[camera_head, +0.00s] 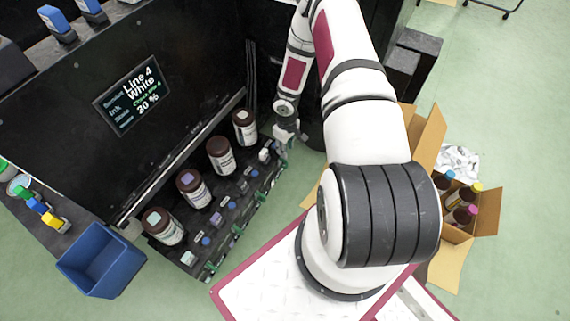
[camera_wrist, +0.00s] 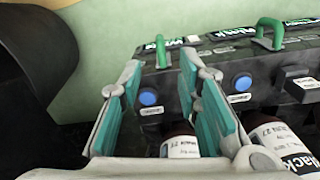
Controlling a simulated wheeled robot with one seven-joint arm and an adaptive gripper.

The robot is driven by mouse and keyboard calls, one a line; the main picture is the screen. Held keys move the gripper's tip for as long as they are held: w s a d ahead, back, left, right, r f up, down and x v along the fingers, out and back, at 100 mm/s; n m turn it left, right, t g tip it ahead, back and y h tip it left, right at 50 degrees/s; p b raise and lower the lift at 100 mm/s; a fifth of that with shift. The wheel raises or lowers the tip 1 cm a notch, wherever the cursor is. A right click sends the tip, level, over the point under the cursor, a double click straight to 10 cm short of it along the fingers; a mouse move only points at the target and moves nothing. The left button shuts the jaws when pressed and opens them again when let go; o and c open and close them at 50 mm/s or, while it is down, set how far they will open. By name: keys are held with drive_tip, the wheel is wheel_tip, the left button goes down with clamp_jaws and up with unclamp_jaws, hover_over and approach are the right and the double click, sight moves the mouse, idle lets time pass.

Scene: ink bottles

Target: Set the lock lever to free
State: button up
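My gripper (camera_wrist: 160,72) is open, with its teal finger pads apart and nothing visibly held. In the wrist view a green lever (camera_wrist: 161,50) stands upright in the gap between the fingertips; I cannot tell whether it is beyond them or between them. A second green lever (camera_wrist: 268,34) stands to the right, apart from the gripper. Which lever is the lock lever, and its position, cannot be read. In the head view my gripper (camera_head: 285,138) is at the right end of the bottle row, small and partly hidden; the levers there are too small to read.
Several brown bottles stand along the dark machine, the nearest being one bottle (camera_head: 245,127). Blue buttons (camera_wrist: 148,97) and a black block (camera_wrist: 299,84) sit on the panel. A screen (camera_head: 133,95) reads "Line 4 White". A blue bin (camera_head: 100,262) and an open carton (camera_head: 487,211) stand aside.

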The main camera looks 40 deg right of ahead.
sight(286, 162)
wheel_tip(286, 162, down, 11)
drive_tip(key=b, duration=0.3)
drive_tip(key=shift+f, duration=0.2)
clamp_jaws()
drive_tip(key=shift+d, duration=0.1)
